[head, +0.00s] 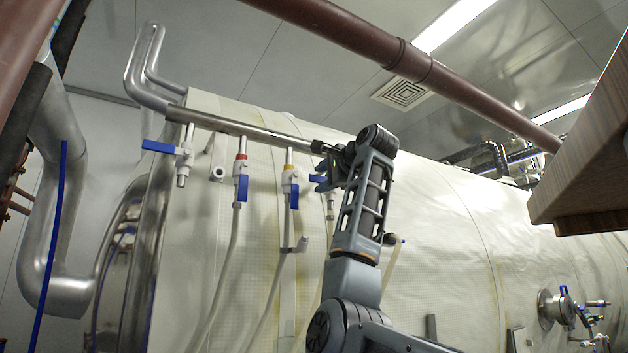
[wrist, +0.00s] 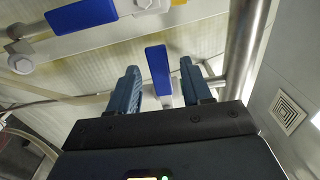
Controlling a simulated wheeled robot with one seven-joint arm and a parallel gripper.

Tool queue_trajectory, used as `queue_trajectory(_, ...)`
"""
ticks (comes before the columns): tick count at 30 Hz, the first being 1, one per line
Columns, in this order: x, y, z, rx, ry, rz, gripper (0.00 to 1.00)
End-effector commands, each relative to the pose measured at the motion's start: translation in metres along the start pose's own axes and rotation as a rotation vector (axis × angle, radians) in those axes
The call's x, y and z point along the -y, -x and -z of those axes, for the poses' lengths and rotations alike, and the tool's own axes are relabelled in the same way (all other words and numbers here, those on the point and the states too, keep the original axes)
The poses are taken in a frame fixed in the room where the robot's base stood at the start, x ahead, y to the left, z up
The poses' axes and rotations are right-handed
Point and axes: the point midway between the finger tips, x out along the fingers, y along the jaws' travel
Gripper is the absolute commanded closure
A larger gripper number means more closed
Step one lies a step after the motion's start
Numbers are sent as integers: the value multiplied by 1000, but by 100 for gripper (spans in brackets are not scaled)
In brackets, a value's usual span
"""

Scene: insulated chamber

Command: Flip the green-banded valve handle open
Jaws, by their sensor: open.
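A blue valve handle (wrist: 158,70) stands between the two open fingers of my gripper (wrist: 160,78) in the wrist view, with a narrow gap seen on each side. Its valve body sits just beyond and is partly hidden by the fingers. In the head view my gripper (head: 328,160) is at the right end of the row of valves, and a blue handle (head: 317,179) shows beside it, partly covered.
A steel pipe (head: 240,128) carries the valves. The yellow-banded valve (head: 289,170) and red-banded valve (head: 241,165) hang to the left with handles down; a further blue handle (head: 158,147) points sideways. A wooden shelf (head: 580,185) juts in at right.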

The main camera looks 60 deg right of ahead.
Motion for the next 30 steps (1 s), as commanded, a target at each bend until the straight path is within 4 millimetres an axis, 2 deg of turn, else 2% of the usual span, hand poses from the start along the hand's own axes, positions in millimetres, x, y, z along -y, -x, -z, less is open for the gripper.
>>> queue_trajectory(3, 2, -18, 0, 0, 1, -3, 51)
queue_trajectory(9, 1, -37, 0, 1, 1, -1, 51)
queue_trajectory(19, 0, -40, 0, 0, 1, 1, 51)
queue_trajectory(30, 0, -40, 0, 0, 1, 1, 86)
